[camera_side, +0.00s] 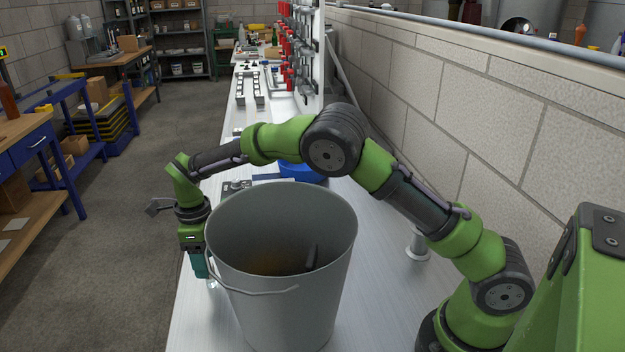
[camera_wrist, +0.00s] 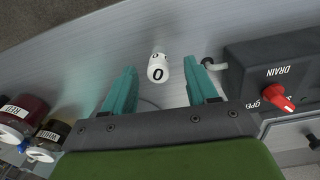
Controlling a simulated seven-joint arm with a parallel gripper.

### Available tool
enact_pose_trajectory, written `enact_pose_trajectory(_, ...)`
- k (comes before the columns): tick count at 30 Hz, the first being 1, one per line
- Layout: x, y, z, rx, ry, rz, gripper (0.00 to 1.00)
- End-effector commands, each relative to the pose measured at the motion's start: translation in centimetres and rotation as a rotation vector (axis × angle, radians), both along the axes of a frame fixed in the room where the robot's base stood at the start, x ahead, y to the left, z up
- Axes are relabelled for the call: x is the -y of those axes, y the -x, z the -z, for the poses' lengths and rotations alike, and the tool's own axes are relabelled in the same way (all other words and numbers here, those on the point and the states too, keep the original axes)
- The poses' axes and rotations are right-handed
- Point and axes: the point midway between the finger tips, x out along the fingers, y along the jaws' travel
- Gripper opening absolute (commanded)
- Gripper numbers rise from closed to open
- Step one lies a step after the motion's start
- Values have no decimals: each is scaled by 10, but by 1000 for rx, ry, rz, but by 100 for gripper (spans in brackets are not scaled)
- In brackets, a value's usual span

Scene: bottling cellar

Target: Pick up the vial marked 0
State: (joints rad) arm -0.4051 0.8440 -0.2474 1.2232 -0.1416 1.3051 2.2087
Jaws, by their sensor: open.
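The vial marked 0 (camera_wrist: 158,69) shows in the wrist view as a small white piece with a black 0 on the face towards the camera. It lies between the two teal fingers of my gripper (camera_wrist: 164,78), which are apart, with visible gaps on both sides. The fingers do not appear to touch it. In the side view my gripper (camera_side: 198,264) points down beside the left of a large grey bucket (camera_side: 282,215). The bucket hides part of the bench around the gripper, and I cannot make out the vial clearly there.
In the wrist view a dark box with a red knob (camera_wrist: 278,102), labelled DRAIN, stands at the right. A jar labelled RED (camera_wrist: 22,113) and another dark jar (camera_wrist: 52,135) stand at the lower left. A blue container (camera_side: 303,171) sits behind the bucket.

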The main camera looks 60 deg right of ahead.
Motion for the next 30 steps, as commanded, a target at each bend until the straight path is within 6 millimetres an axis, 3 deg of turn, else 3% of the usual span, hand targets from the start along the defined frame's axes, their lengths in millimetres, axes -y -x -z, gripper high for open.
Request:
enact_pose_trajectory(10, 1, 7, 45, -4, 0, 0, 58)
enact_pose_trajectory(20, 1, 7, 52, 0, 0, 0, 58)
enact_pose_trajectory(30, 1, 6, 52, 0, 0, -1, 7)
